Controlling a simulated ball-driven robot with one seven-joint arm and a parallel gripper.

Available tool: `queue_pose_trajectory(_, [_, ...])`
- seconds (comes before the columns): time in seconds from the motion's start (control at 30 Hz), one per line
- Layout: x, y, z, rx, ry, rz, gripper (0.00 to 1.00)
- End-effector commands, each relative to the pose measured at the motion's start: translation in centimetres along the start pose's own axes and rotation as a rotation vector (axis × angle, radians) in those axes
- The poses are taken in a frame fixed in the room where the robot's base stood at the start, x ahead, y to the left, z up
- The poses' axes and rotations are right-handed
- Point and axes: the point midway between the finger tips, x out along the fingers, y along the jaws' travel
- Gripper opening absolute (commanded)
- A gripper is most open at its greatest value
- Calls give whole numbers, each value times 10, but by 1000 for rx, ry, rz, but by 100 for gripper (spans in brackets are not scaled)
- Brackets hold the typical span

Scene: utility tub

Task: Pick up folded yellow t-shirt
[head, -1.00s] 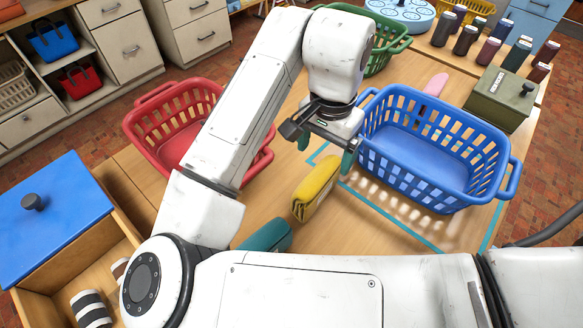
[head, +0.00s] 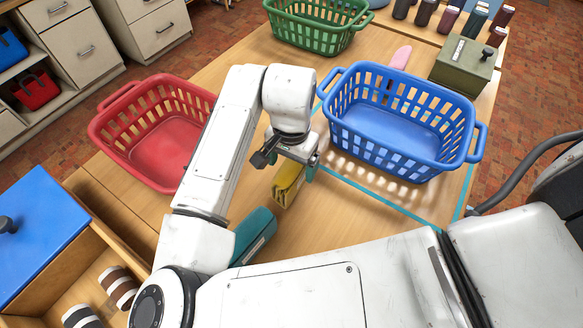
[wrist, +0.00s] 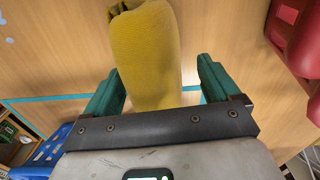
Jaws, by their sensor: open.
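The folded yellow t-shirt (head: 288,184) lies on the wooden table between the red and blue baskets, partly hidden under my gripper in the head view. In the wrist view the t-shirt (wrist: 147,52) is a yellow bundle running up from between the two green fingers. My gripper (head: 290,168) is open, with its fingers on either side of the near end of the shirt. In the wrist view my gripper (wrist: 160,88) shows a gap between each finger and the cloth. Its exact height relative to the shirt is unclear.
A blue basket (head: 400,158) stands just right of my gripper, a red basket (head: 112,128) to the left. A folded teal cloth (head: 256,228) lies in front of the shirt. A green basket (head: 318,44) and an olive box (head: 465,62) stand farther back.

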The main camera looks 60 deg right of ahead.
Motion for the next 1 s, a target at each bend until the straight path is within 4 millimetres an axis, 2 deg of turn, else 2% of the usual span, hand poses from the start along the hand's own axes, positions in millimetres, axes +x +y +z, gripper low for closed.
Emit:
queue_pose_trajectory(0.27, [4, 0, 0, 1, 1, 0, 89])
queue_pose_trajectory(0.9, [3, 0, 0, 1, 0, -1, 28])
queue_pose_trajectory(1.0, [3, 0, 0, 1, 0, -1, 28])
